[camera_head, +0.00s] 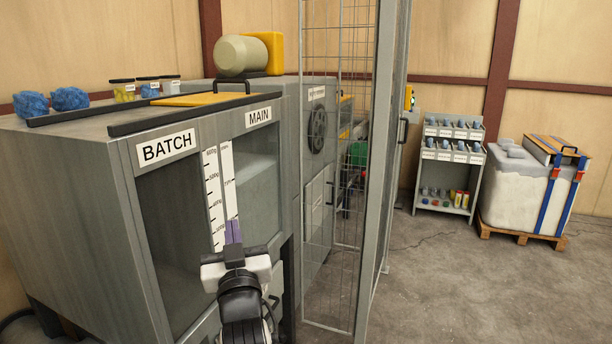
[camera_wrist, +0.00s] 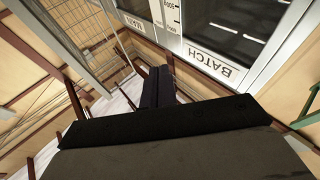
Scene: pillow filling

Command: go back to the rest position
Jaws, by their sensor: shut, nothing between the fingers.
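My gripper (camera_head: 233,233) is at the lower middle of the head view, in front of the grey filling machine (camera_head: 100,185) with its BATCH and MAIN windows. In the wrist view, the dark fingers of my gripper (camera_wrist: 162,75) point away from the camera. The machine's BATCH label (camera_wrist: 223,62) shows upside down at the upper right there. Whether the gripper touches the machine front cannot be told.
An open mesh gate (camera_head: 375,150) stands just right of the machine. Blue fluffy clumps (camera_head: 70,98), small jars (camera_head: 123,91) and a yellow lid (camera_head: 205,98) are on the machine top. A bin rack (camera_head: 450,165) and a strapped white sack on a pallet (camera_head: 520,190) stand at the back right. The right-hand floor is clear.

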